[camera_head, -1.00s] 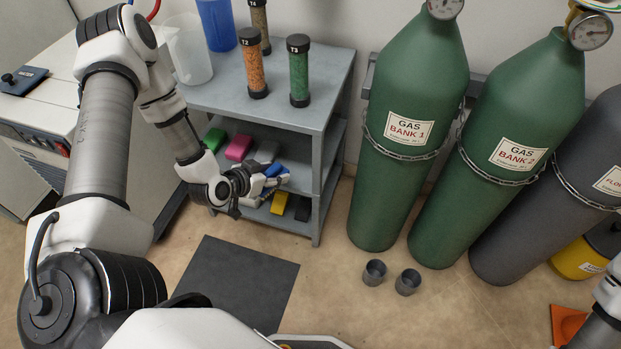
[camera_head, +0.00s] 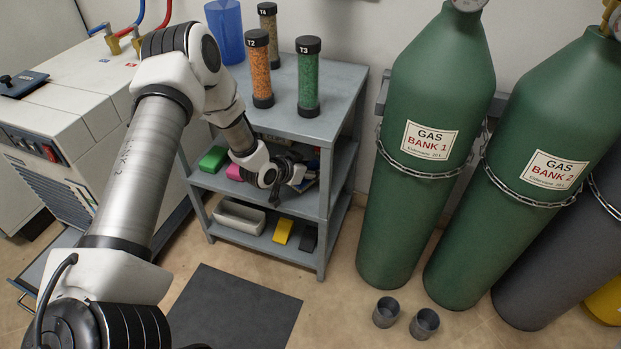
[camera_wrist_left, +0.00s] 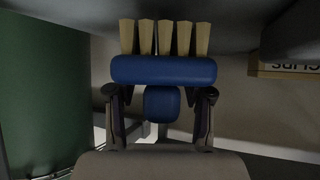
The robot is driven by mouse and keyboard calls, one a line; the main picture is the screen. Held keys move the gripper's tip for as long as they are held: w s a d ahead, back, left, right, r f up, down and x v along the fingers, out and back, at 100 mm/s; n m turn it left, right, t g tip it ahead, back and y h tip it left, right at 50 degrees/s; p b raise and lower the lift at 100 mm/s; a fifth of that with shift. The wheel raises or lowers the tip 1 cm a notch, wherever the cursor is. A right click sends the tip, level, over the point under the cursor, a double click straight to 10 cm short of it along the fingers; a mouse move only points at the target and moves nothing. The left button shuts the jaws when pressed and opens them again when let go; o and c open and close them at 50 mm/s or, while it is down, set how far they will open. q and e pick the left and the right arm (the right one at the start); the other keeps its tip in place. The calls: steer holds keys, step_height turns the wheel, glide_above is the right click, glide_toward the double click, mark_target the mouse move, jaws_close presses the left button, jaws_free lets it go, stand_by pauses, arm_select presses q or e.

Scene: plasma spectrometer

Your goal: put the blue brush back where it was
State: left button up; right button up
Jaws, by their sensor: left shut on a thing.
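The blue brush (camera_wrist_left: 163,71) shows large in the left wrist view, with several tan bristle tufts pointing away from me. My left gripper (camera_wrist_left: 158,98) is shut on its short blue grip, one finger on each side. In the head view, my left gripper (camera_head: 291,180) is at the front of the grey rack's (camera_head: 345,92) middle shelf, reaching inward. There the wrist and gripper mostly hide the brush and the shelf behind it. I cannot tell whether the brush touches the shelf. My right gripper is not in view.
A green block (camera_head: 212,159) and a pink block (camera_head: 235,172) sit left of my gripper. A lettered box (camera_wrist_left: 284,68) is right in the wrist view. Below are a grey bin (camera_head: 240,216), yellow block (camera_head: 283,231) and black block (camera_head: 308,239). Gas cylinders (camera_head: 425,180) stand right.

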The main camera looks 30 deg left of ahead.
arm_select(q)
steer(key=shift+w+f, duration=0.1)
steer(key=shift+f, duration=0.8)
steer(key=shift+r, duration=0.2)
steer(key=o, duration=1.3)
steer(key=shift+f, duration=0.15)
steer(key=shift+c, duration=0.2)
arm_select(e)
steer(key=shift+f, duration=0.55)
